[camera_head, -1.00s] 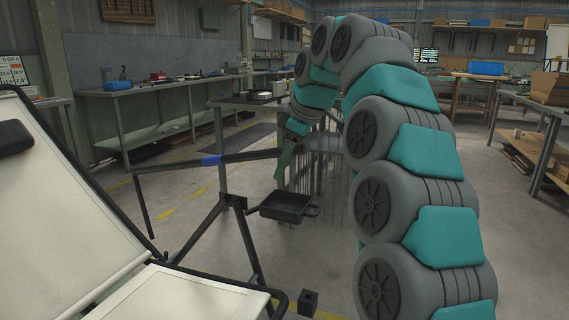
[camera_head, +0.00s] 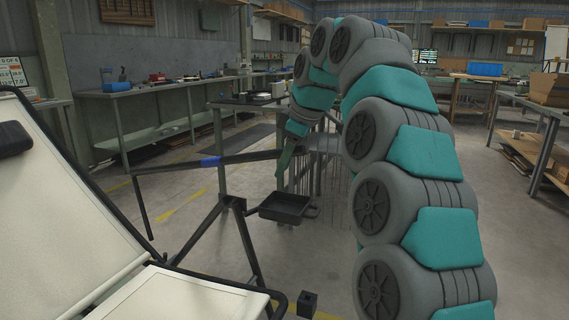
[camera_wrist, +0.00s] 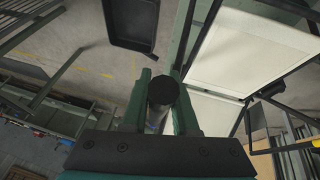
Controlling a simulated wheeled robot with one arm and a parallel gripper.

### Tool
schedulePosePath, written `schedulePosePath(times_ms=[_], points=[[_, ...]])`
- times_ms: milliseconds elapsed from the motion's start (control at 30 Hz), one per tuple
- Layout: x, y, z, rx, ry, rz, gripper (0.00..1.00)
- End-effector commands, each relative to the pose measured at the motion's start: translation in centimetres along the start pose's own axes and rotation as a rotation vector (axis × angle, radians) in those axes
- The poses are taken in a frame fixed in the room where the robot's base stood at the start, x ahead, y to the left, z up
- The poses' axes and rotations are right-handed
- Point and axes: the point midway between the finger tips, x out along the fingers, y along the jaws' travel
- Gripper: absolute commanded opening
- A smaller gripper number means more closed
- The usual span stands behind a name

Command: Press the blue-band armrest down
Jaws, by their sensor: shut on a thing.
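The armrest is a thin dark bar with a blue band (camera_head: 210,161), beside the folding lounger in the head view. It slopes slightly up to the right, to my gripper (camera_head: 281,163) at its right end. In the wrist view, the green fingers of my gripper (camera_wrist: 162,88) stand on either side of a round bar with a black end cap (camera_wrist: 163,92). They are shut on this bar. The lounger's cream panels (camera_head: 60,215) fill the lower left of the head view and also show in the wrist view (camera_wrist: 245,58).
A small black tray (camera_head: 286,208) sits beside the lounger's dark frame legs (camera_head: 238,204), below my gripper. A dark block (camera_head: 308,303) shows near the bottom edge. Workbenches (camera_head: 150,93) line the left wall. Open floor lies between.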

Motion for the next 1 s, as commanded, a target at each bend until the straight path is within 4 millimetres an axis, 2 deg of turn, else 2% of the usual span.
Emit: schedulePosePath(times_ms=[667,767,1000], points=[[0.0,0.0,0.0,0.000,0.001,0.000,0.00],[0.6,-0.1,0.4,0.001,0.006,-0.001,0.00],[3.8,-0.8,2.4,0.013,0.069,0.005,0.00]])
